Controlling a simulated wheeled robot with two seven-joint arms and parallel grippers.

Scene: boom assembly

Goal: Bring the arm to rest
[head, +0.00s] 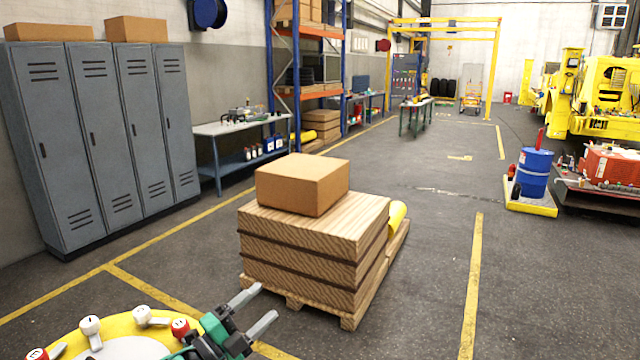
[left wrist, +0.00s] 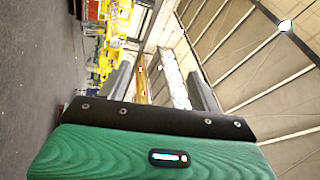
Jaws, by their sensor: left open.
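My left gripper (head: 254,311) is at the bottom of the head view, with its two grey fingers apart and nothing between them. It is in front of the pallet stack and apart from it as far as I can see. In the left wrist view the gripper (left wrist: 160,88) shows its green body and dark plate, with the fingers spread and only the far hall and roof beyond. My right gripper is not in view.
A cardboard box (head: 302,183) sits on stacked wood (head: 310,245) on a pallet (head: 350,318). A round yellow-rimmed table (head: 75,330) with several knobbed items is at bottom left. Grey lockers (head: 100,140) stand left; a blue drum (head: 534,172) stands right. Floor right of the pallet is clear.

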